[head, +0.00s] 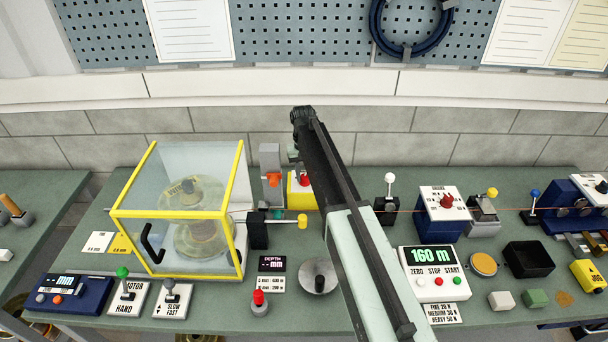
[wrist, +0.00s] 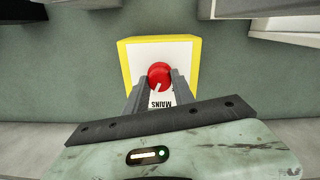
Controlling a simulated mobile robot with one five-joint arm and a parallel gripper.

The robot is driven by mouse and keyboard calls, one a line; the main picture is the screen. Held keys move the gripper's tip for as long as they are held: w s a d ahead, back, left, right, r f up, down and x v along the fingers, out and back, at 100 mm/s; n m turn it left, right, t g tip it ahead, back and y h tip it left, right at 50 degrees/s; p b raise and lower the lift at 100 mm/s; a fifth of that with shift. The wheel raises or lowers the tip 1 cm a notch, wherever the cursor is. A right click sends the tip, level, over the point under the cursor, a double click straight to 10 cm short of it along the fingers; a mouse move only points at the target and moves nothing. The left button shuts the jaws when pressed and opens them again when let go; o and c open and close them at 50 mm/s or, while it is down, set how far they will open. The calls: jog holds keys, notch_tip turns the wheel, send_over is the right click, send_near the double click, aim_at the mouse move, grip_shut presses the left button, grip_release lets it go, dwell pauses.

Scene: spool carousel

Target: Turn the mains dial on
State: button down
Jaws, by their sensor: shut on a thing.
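The mains dial (wrist: 159,72) is a round red knob with a white pointer line. It sits on the white face of a yellow-edged box (wrist: 126,50) lettered MAINS. In the wrist view the pointer line runs toward the lettering, slightly to the left. My gripper (wrist: 157,83) is shut on the knob, one grey finger on each side. The fingers cover part of the face, and I can read no on or off mark. In the head view the dial (head: 304,180) shows small and red beside my arm, which hides the box's right part.
A clear guard with a yellow frame (head: 177,214) stands left of the box.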

aim_at(304, 176)
jog(key=shift+m, duration=1.9)
jog(key=c, duration=1.1)
grip_release()
jog(key=shift+o, duration=0.2)
notch_tip(304, 176, up, 8)
jog(key=p, duration=0.8)
jog(key=shift+a, duration=0.1)
jog(key=shift+f, duration=0.1)
